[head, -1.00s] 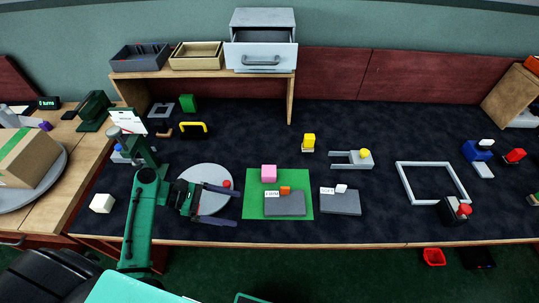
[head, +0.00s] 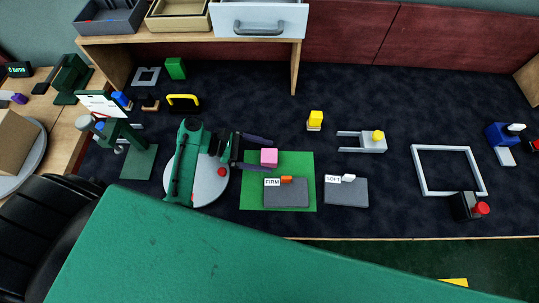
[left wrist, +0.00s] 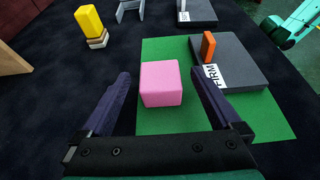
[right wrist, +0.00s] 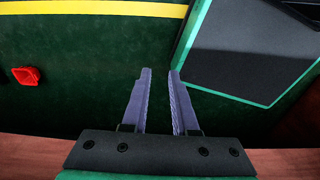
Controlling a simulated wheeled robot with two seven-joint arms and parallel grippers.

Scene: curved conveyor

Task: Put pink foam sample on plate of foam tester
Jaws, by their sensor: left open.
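The pink foam sample (head: 269,157) is a cube on the left part of a green mat (head: 280,229). My left gripper (head: 266,158) is open and low over it. In the left wrist view the pink foam sample (left wrist: 161,83) lies between the spread fingertips (left wrist: 160,74), with gaps on both sides. The green stand with a white screen at the far left, with a flat green plate (head: 140,162) at its foot, looks like the foam tester (head: 98,105). My right gripper (right wrist: 160,71) is partly open and empty above the green floor.
A grey block labelled FIRM (head: 286,198) lies right of the pink cube, and one labelled SOFT (head: 347,195) beyond it. A grey disc (head: 212,196) with a red button is under my left arm. A yellow block (head: 316,118) stands behind.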

